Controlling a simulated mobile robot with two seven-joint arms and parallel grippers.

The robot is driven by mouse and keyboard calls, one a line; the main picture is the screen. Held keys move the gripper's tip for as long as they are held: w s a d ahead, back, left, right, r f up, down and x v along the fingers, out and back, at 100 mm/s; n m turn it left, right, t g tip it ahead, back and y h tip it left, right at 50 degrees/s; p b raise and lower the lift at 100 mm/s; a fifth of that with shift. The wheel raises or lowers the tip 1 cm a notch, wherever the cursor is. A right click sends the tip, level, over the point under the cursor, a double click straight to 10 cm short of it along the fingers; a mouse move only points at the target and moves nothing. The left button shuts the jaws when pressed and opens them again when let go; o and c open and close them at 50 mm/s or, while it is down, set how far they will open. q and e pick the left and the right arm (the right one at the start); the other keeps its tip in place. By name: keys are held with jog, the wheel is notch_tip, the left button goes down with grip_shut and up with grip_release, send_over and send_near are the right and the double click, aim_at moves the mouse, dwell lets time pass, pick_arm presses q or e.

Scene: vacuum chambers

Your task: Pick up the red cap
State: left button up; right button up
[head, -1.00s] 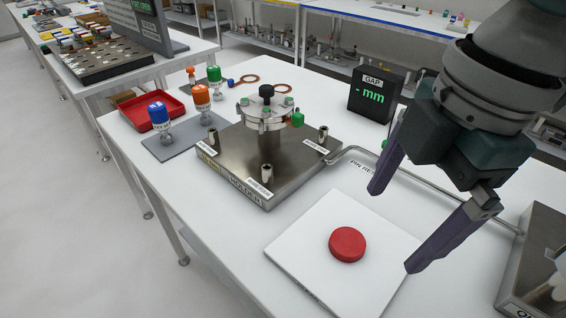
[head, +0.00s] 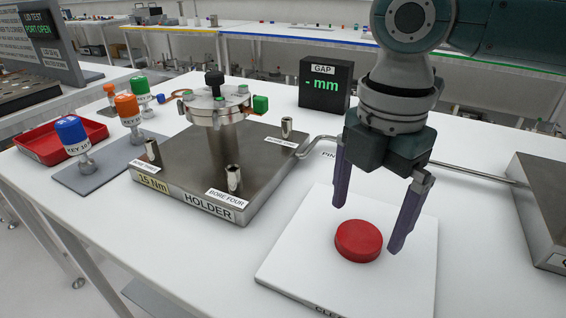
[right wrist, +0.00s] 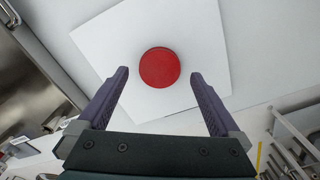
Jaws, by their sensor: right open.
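The red cap (head: 358,241) is a flat round disc lying on a white square mat (head: 300,262) at the front right of the table. In the right wrist view the red cap (right wrist: 160,67) lies just beyond the fingertips, centred between them. My right gripper (head: 366,215) is open, its two purple fingers pointing down above the mat, one behind the cap and one to its right. The right gripper (right wrist: 158,75) holds nothing. My left gripper is not in view.
The steel holder block (head: 215,175) with upright posts and a flanged chamber stands left of the mat. A GAP display (head: 325,85) stands behind. A bent metal rod (head: 455,170) runs behind the gripper to a steel box (head: 540,215) at right. Coloured keys (head: 73,135) stand at left.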

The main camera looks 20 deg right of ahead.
aim_at(359, 240)
notch_tip(359, 240, down, 3)
jog(key=shift+r, duration=0.1)
jog(key=c, duration=1.2)
jog(key=shift+r, duration=0.15)
